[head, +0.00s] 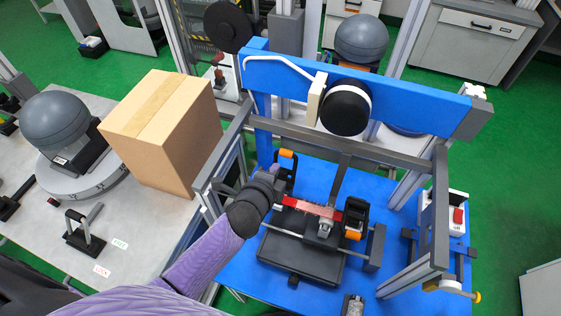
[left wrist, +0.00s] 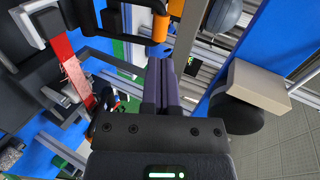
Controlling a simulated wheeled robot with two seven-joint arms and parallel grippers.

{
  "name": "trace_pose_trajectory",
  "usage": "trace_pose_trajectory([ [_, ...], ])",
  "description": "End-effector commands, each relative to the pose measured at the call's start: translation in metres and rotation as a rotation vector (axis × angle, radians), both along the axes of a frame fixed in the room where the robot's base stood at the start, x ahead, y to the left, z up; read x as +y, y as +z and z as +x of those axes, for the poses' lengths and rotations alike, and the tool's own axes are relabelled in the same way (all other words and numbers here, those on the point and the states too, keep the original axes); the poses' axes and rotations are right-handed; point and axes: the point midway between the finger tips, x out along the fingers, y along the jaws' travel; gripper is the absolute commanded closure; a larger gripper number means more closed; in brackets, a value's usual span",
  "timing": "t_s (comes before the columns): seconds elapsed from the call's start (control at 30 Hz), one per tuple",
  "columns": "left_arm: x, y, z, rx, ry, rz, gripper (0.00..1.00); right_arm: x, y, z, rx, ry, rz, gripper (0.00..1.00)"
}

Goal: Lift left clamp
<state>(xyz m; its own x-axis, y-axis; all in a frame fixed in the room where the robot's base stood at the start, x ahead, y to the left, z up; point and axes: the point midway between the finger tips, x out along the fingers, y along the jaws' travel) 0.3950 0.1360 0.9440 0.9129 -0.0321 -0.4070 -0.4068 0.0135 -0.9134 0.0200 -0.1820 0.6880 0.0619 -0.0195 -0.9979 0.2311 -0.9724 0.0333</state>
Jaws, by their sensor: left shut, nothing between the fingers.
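The left clamp (head: 286,168) is a black upright clamp with an orange grip, at the left end of a red bar (head: 318,209) on the drop tower's black base. My left gripper (head: 275,186) is just in front of it. In the left wrist view the fingers (left wrist: 164,70) are shut and empty, with their tips close below an orange grip (left wrist: 160,28) on a black bracket. I cannot tell whether they touch it. The right clamp (head: 355,215), also black with orange, stands at the bar's other end. My right gripper is not in view.
A blue crossbeam (head: 410,92) with a black round weight (head: 345,108) hangs above the clamps. A grey frame (head: 440,200) surrounds the base. A cardboard box (head: 165,130) and a grey headform (head: 55,122) stand on the left table. The blue table (head: 385,190) has some bare room.

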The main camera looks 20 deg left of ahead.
Motion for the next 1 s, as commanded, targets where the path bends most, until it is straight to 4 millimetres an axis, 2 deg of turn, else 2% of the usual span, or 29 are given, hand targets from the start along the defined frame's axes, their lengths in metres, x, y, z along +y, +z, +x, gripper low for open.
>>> trace_pose_trajectory([
  [0.1, -0.001, -0.014, 0.023, 0.0, 0.001, 0.0, 1.0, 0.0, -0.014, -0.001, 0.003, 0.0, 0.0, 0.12],
  [0.3, -0.002, -0.024, 0.047, 0.001, 0.0, -0.001, 1.0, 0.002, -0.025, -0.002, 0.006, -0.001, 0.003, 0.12],
  [0.73, -0.002, -0.024, 0.054, 0.001, 0.0, 0.0, 1.0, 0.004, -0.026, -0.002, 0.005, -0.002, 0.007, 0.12],
  [0.9, -0.002, -0.026, 0.076, 0.001, 0.001, 0.001, 1.0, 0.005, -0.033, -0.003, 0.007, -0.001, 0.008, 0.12],
  [1.0, -0.003, -0.027, 0.082, 0.002, 0.001, 0.001, 1.0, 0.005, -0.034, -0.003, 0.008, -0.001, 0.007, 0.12],
])
